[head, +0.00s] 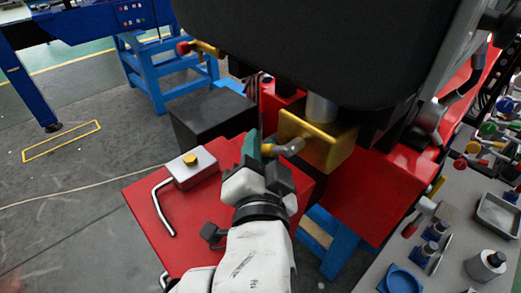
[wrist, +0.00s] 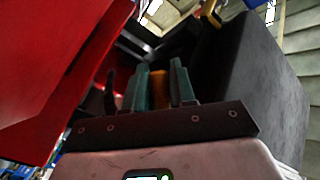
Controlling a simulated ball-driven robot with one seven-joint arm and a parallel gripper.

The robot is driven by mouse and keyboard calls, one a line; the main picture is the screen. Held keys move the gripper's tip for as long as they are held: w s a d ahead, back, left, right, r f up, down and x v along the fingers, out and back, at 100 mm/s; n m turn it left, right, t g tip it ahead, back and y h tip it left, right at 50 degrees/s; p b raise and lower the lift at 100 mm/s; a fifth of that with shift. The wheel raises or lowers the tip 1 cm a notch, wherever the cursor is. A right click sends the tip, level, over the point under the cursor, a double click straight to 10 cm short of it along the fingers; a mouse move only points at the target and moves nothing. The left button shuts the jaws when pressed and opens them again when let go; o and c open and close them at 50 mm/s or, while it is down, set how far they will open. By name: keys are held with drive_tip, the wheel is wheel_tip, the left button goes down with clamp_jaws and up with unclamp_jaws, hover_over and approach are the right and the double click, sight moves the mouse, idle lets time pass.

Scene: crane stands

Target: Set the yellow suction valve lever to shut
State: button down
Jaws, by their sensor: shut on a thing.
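My gripper (head: 253,146) reaches up over the red surface from below in the head view. Its teal fingers are shut on the yellow lever (head: 267,149), only a small part of which shows beside a pale rod. The rod runs from there to a gold-yellow block (head: 322,145) on the right. In the wrist view my gripper (wrist: 160,84) has the orange-yellow lever (wrist: 160,92) between its two teal fingers. Most of the lever is hidden by the fingers, and I cannot tell its setting.
A red box top (head: 152,208) carries a grey block with a yellow knob (head: 189,158) and a bent metal handle (head: 161,207). A black box (head: 205,125) stands behind. A large dark body (head: 310,40) overhangs from above. A cluttered grey bench (head: 440,225) lies right.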

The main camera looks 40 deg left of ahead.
drive_tip(key=shift+a+f+b, duration=0.1)
drive_tip(key=shift+a+b, duration=0.05)
drive_tip(key=shift+b, duration=0.85)
drive_tip(key=shift+m+b, duration=0.3)
drive_tip(key=shift+b, duration=0.2)
drive_tip(key=shift+a+r+t+y, duration=0.1)
drive_tip(key=shift+r+t+y, duration=0.2)
drive_tip(key=shift+r, duration=0.15)
drive_tip(key=c, duration=1)
unclamp_jaws()
drive_tip(key=shift+c, duration=0.2)
drive_tip(key=b+v, duration=0.2)
drive_tip(key=v, duration=0.8)
drive_tip(key=shift+s+d+b, duration=0.25)
drive_tip(key=shift+d+b, duration=0.05)
drive_tip(key=shift+b, duration=0.1)
